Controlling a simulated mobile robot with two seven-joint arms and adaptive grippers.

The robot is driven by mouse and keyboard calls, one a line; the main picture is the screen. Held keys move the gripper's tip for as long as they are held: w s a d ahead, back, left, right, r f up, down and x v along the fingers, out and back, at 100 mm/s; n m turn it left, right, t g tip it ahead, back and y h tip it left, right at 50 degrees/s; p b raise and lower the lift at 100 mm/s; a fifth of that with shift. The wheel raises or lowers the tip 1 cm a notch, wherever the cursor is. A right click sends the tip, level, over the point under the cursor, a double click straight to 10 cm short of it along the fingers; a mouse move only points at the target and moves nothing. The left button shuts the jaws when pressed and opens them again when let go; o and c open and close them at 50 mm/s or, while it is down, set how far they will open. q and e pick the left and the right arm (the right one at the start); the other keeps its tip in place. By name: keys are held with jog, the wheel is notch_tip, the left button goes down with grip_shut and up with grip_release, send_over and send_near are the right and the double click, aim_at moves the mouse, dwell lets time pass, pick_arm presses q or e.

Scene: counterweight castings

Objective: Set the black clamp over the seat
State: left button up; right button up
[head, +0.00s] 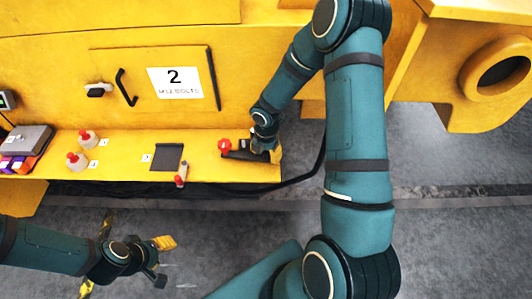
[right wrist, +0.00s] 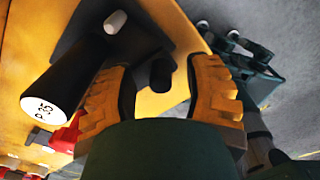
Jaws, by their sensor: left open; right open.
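A black piece that looks like the clamp (head: 240,154) lies on the yellow ledge at its right end, partly hidden by my right gripper (head: 274,152). In the right wrist view, the right gripper's yellow fingers (right wrist: 160,85) are open on either side of a short black post (right wrist: 161,74). A thick black cylinder (right wrist: 68,82) with a white, marked end stands beside the left finger, over a dark plate (right wrist: 150,22). I cannot tell for certain which part is the seat. My left gripper (head: 158,262) is open and empty above the floor, away from the ledge.
A red knob (head: 224,146) is beside the black piece. A dark square pad (head: 167,157), a small red-topped bottle (head: 181,174) and two white bottles with red tops (head: 88,139) (head: 77,161) are on the ledge further left. A grey box (head: 27,140) stands at the far left.

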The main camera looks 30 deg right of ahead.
notch_tip(320, 180, up, 12)
dwell(0.4)
jog(key=shift+f, duration=0.15)
jog(key=shift+c, duration=0.4)
